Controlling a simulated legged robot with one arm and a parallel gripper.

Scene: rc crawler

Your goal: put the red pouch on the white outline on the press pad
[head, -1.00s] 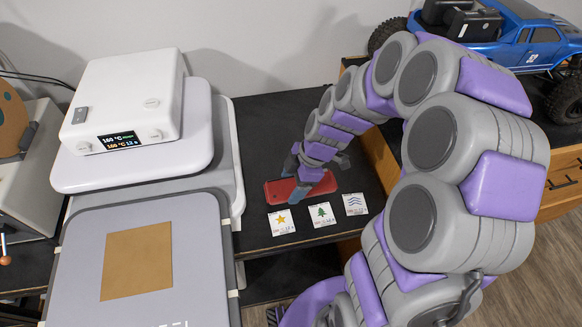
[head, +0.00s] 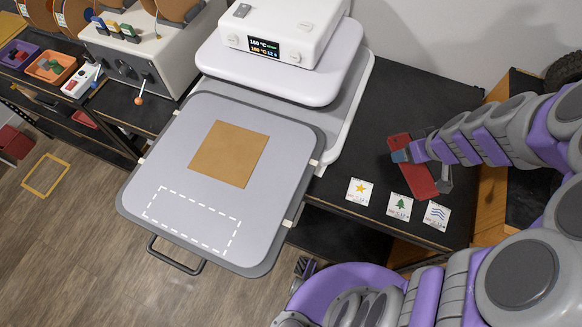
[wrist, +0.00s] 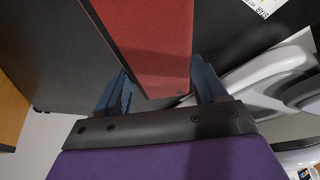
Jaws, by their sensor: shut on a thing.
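The red pouch (head: 412,166) is over the black bench at the right in the head view, tilted. It also fills the upper middle of the wrist view (wrist: 152,40). My gripper (head: 420,160) is shut on the pouch, with a blue fingertip at its left and the other finger at its right. In the wrist view the blue fingers (wrist: 162,90) stand on both sides of it. The press pad (head: 270,135) is grey, with a dashed white outline (head: 192,219) along its front part. The outline is empty. I cannot tell how far the pouch is above the bench.
A brown sheet (head: 229,154) lies on the pad behind the outline. The white press head (head: 285,50) stands behind the pad. Cards with a star (head: 359,191), a tree (head: 399,205) and waves (head: 436,215) lie at the bench's front edge. A handle (head: 176,256) sticks out in front.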

